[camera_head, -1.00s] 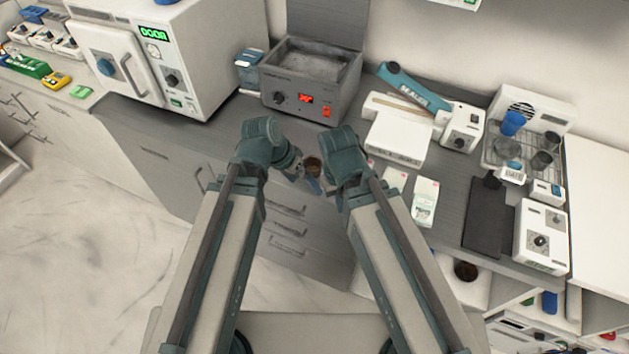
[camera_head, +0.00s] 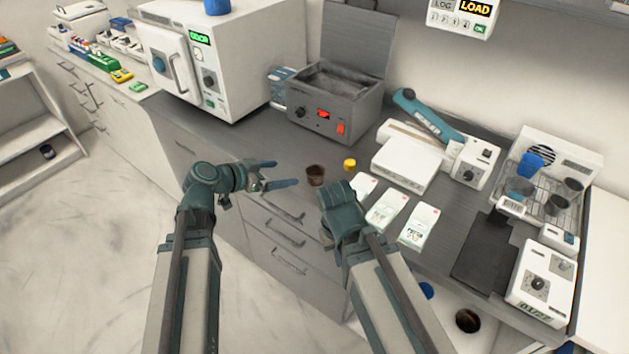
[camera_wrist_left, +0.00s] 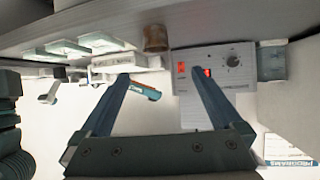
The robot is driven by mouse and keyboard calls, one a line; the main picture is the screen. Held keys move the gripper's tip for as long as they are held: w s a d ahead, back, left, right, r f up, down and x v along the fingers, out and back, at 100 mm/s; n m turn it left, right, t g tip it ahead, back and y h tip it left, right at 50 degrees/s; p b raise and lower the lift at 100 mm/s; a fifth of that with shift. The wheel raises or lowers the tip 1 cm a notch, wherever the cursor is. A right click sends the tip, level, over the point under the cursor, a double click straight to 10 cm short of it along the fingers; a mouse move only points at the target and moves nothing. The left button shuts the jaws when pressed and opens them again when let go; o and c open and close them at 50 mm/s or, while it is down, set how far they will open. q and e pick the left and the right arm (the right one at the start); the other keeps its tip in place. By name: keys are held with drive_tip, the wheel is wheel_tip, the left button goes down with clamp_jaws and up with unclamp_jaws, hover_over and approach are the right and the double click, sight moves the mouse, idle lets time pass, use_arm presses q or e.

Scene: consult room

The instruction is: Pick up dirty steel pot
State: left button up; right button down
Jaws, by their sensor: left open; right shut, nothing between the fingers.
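A small brown, dirty-looking pot (camera_head: 315,176) stands upright near the counter's front edge in the head view. It shows upside down at the top of the left wrist view (camera_wrist_left: 156,38). My left gripper (camera_head: 285,173) is open and empty, its fingers pointing right at the pot from a short distance to its left. In the left wrist view the pot lies between the lines of the two fingers (camera_wrist_left: 156,78), beyond their tips. My right gripper (camera_head: 340,212) is shut and empty, just in front of the pot; its fingers are mostly hidden.
White packets (camera_head: 386,210) and a yellow cap (camera_head: 350,164) lie right of the pot. A steel bath (camera_head: 333,105) with a red display stands behind. A rack (camera_head: 545,185) with cups is at the right.

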use_arm(q)
drive_tip(key=b, duration=0.3)
approach(321, 170)
drive_tip(key=shift+w+a, duration=0.1)
drive_tip(key=shift+a, duration=0.3)
drive_tip(key=shift+w+d+f, duration=0.15)
drive_tip(key=shift+w+d, duration=0.15)
drive_tip(key=shift+d, duration=0.15)
drive_tip(key=b+x, duration=0.1)
drive_tip(key=x, duration=0.1)
drive_tip(key=b+x, duration=0.1)
drive_tip(key=x, duration=0.1)
drive_tip(key=shift+s+d+f+b, duration=0.1)
drive_tip(key=shift+d+f+b, duration=0.2)
drive_tip(key=shift+f+b, duration=0.1)
drive_tip(key=shift+w+d+f, duration=0.1)
drive_tip(key=shift+w+d, duration=0.15)
drive_tip(key=shift+d, duration=0.05)
drive_tip(key=shift+c, duration=0.3)
drive_tip(key=c, duration=1.3)
drive_tip(key=shift+o, duration=0.2)
drive_tip(key=shift+r, duration=0.2)
